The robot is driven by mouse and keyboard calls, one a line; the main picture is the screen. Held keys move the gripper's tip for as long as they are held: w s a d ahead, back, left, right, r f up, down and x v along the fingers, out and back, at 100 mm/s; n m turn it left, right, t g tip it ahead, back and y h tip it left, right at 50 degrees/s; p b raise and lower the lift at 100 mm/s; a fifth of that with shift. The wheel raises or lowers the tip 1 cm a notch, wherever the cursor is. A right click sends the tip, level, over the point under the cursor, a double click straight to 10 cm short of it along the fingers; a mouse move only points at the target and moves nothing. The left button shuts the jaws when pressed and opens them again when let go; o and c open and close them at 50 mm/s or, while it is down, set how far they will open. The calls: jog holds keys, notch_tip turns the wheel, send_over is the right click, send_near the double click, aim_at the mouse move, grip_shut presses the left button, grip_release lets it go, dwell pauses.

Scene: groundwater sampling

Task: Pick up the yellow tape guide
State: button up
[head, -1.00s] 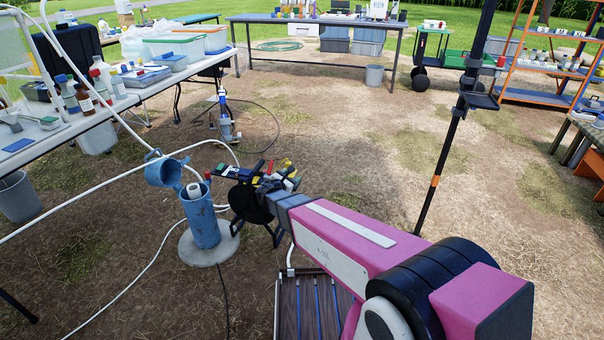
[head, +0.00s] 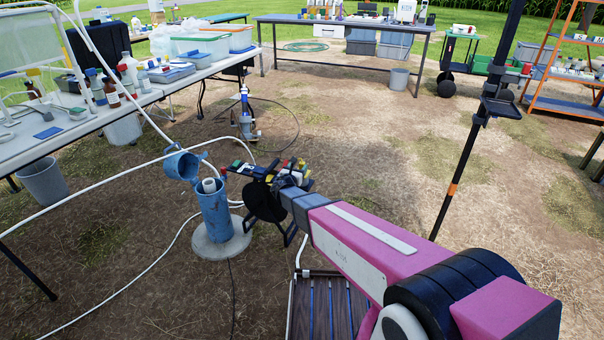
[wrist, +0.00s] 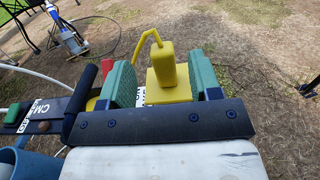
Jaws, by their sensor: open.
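The yellow tape guide (wrist: 166,63) is a blocky upright piece with a bent thin arm at its top left, above a wider yellow block. In the wrist view it shows between the two teal fingers of my gripper (wrist: 163,82). The fingers are apart, with a visible gap between the guide and the right finger; contact on the left cannot be told. In the head view my gripper (head: 283,178) is over the dark reel (head: 262,201), and the guide is too small to make out surely.
The blue well casing (head: 213,222) with its tilted-open cap (head: 182,165) stands just left of the reel on a concrete pad (head: 220,248). White hoses run across the ground there. A black pole (head: 458,180) stands to the right. A cluttered table (head: 90,132) is at left.

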aim_at(301, 164)
jog(key=x, duration=0.4)
jog(key=shift+w+d, duration=0.1)
jog(key=c, duration=1)
jog(key=shift+r, duration=0.1)
